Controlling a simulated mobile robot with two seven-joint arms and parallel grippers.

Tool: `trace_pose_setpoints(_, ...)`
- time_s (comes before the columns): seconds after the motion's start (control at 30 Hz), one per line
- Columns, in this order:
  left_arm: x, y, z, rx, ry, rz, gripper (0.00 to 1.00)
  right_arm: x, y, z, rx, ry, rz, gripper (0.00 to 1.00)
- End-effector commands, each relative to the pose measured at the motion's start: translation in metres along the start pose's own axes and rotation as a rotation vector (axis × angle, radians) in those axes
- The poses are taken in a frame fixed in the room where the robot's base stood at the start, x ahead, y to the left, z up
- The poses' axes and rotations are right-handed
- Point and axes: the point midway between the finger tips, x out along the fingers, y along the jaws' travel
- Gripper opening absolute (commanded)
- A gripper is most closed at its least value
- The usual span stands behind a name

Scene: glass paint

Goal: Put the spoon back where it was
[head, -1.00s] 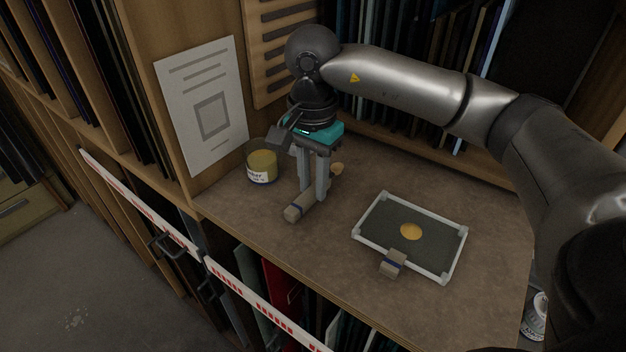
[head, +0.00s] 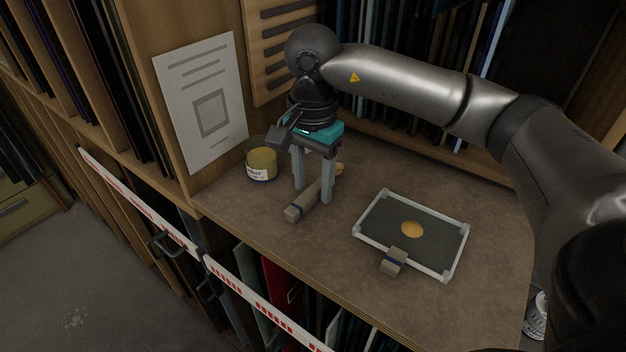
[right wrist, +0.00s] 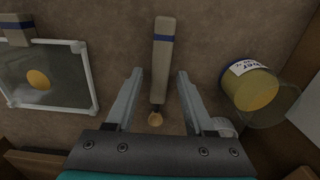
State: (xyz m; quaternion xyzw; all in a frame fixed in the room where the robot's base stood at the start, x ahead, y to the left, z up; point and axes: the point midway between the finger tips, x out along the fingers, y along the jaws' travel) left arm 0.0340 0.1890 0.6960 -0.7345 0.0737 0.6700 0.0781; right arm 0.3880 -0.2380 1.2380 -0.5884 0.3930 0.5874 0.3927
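The spoon (head: 300,208) has a thick grey-brown handle with a blue band and a small tan bowl (head: 339,168). It lies on the brown worktop. My right gripper (head: 312,193) points down over it, with its fingers spread on either side of the handle. In the right wrist view the spoon (right wrist: 162,60) lies between the open fingertips (right wrist: 160,74), with a gap on both sides. Its bowl (right wrist: 155,119) shows nearer the palm. My left gripper is not in view.
A labelled glass jar of amber paint (head: 261,165) stands close beside the gripper. A framed dark panel (head: 440,235) with an amber spot lies to the right, with a banded block (head: 394,261) at its front edge. The worktop's front edge (head: 300,281) is near.

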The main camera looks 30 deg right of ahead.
Motion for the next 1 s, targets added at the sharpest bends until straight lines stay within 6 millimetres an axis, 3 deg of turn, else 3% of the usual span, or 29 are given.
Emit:
trace_pose_setpoints(0.43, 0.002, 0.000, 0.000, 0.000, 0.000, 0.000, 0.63, -0.009, -0.001, 0.000, 0.000, 0.000, -0.001, 0.61)
trace_pose_setpoints(0.77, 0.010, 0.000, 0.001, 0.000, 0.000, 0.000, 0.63, -0.078, -0.001, 0.000, -0.001, 0.001, -0.006, 0.61)
trace_pose_setpoints(1.0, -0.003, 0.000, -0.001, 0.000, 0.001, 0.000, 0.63, -0.115, -0.001, -0.001, 0.001, 0.002, -0.004, 0.61)
